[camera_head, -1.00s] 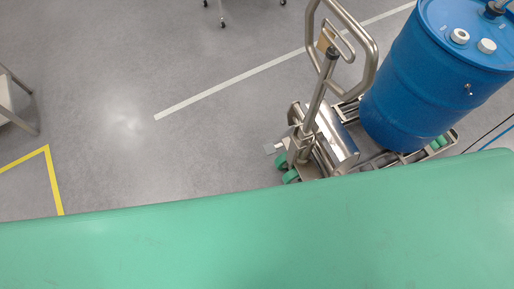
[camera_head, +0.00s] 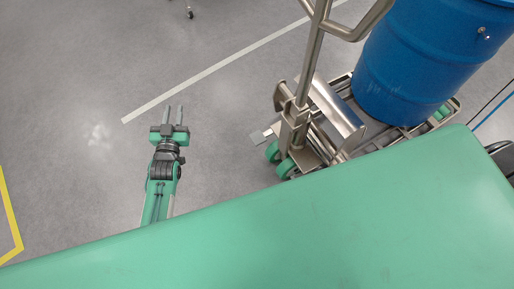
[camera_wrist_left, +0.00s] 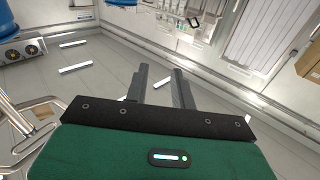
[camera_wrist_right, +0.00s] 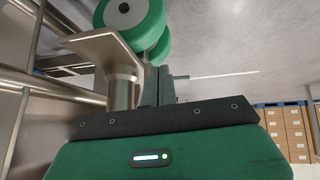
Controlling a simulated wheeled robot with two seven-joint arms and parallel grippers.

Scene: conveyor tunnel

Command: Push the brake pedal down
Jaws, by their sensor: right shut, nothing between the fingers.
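The steel drum trolley (camera_head: 322,118) stands right of centre in the head view, with green wheels (camera_head: 281,160) at its near end. A small flat metal plate (camera_head: 259,136) sticks out beside these wheels and looks like the brake pedal. My left gripper (camera_head: 173,107) is open and empty over bare floor, left of the trolley; its parted fingers (camera_wrist_left: 160,72) show in the left wrist view. In the right wrist view my right gripper (camera_wrist_right: 158,70) is shut and empty, close to a metal plate (camera_wrist_right: 100,45) and green wheels (camera_wrist_right: 135,20). I cannot tell whether it touches them.
A blue drum (camera_head: 415,65) stands on the trolley, and its upright handle post (camera_head: 312,60) rises beside the wheels. The floor around my left gripper is clear, with a white line (camera_head: 220,66). Stacked boxes (camera_wrist_right: 285,130) stand far off in the right wrist view.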

